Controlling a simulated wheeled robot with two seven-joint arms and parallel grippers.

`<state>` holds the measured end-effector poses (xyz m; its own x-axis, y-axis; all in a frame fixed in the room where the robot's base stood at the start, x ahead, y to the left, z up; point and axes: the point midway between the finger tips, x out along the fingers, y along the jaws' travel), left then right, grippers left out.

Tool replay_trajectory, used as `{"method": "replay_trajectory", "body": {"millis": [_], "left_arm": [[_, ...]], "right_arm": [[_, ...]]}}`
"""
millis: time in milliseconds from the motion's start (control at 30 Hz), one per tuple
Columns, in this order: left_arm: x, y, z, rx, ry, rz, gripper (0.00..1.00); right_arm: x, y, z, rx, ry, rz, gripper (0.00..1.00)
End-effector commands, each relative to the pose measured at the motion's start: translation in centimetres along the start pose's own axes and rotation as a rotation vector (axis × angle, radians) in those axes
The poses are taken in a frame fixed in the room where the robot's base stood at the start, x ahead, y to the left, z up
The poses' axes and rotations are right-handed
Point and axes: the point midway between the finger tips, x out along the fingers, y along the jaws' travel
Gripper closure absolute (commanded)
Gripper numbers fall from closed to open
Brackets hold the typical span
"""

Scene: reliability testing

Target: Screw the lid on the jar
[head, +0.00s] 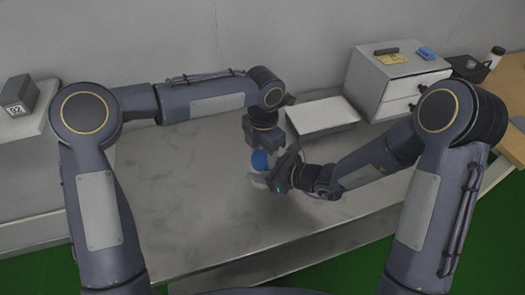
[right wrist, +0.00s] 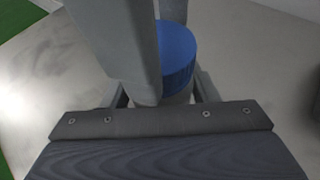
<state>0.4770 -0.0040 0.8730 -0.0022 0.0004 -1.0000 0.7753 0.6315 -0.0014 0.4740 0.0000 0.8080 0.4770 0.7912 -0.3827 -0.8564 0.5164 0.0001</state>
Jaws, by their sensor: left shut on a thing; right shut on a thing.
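The blue lid (head: 259,160) is round and sits near the middle of the table in the head view. It also shows in the right wrist view (right wrist: 178,58), directly above the pale jar (right wrist: 180,98). My left gripper (head: 262,152) points down from above, with its grey fingers on either side of the lid, shut on it. My right gripper (head: 274,179) comes in from the right, low down, and is shut on the jar. The jar is mostly hidden by the fingers. I cannot tell whether the lid's threads are engaged.
A pale shallow tray (head: 322,116) lies behind the grippers. A white drawer cabinet (head: 395,82) stands at the back right, with a blue item (head: 427,52) on top. A grey box (head: 19,94) is at far left. The table (head: 190,185) is bare at left and front.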

Motion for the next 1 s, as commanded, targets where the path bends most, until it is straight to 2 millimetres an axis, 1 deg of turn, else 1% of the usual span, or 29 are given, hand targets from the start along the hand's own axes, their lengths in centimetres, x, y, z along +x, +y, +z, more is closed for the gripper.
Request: {"method": "replay_trajectory", "body": {"millis": [267, 300, 433, 900, 1000], "left_arm": [[-0.08, 0.01, 0.02, 0.011, -0.001, 0.002, 0.71], [-0.08, 0.02, 0.02, 0.011, -0.001, 0.002, 0.46], [-0.07, -0.04, 0.02, 0.011, -0.001, 0.001, 0.29], [0.00, -0.49, 0.08, 0.017, -0.001, -0.007, 0.28], [-0.40, -0.54, 0.13, 0.018, -0.003, -0.007, 0.28]], "right_arm": [[-0.01, 0.00, -0.07, 0.001, 0.002, 0.000, 1.00], [-0.01, 0.00, -0.07, 0.001, 0.002, 0.000, 1.00], [-0.01, -0.01, -0.06, 0.001, 0.002, 0.000, 1.00], [0.07, -0.04, -0.01, 0.001, 0.001, -0.001, 1.00], [0.08, -0.05, 0.01, 0.000, 0.000, -0.001, 1.00]]}}
